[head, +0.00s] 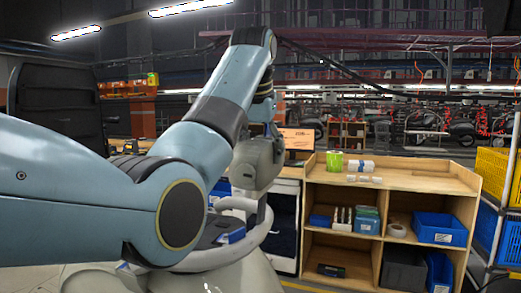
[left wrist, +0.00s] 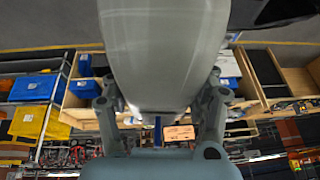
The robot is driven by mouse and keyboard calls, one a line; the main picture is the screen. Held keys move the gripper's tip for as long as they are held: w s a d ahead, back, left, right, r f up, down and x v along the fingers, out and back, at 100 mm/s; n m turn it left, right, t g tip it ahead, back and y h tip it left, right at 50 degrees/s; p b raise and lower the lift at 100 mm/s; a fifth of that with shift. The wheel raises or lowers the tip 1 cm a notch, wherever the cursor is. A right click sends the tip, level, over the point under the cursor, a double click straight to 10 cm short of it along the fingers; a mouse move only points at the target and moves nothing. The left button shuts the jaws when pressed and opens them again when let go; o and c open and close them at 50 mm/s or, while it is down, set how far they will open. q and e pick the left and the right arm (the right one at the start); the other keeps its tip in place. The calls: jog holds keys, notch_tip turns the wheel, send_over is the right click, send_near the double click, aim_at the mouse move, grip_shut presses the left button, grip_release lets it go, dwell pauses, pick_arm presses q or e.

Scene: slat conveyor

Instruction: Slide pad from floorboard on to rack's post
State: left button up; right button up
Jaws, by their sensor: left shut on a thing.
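I cannot tell whether this is the pad. The floorboard cannot be made out. A metal rack with yellow crates (head: 492,172) and blue crates (head: 487,228) stands at the right edge of the head view. No separate post for a pad is clear. My right gripper is not in view.
A wooden shelf unit (head: 425,178) stands right of centre, with blue bins (head: 440,229) inside and a green can (head: 335,162) on top. A dark chair (head: 60,100) is at left.

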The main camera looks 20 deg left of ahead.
pick_arm(q)
jog(key=shift+f, duration=0.2)
jog(key=shift+a+f, duration=0.15)
jog(key=shift+f, duration=1.05)
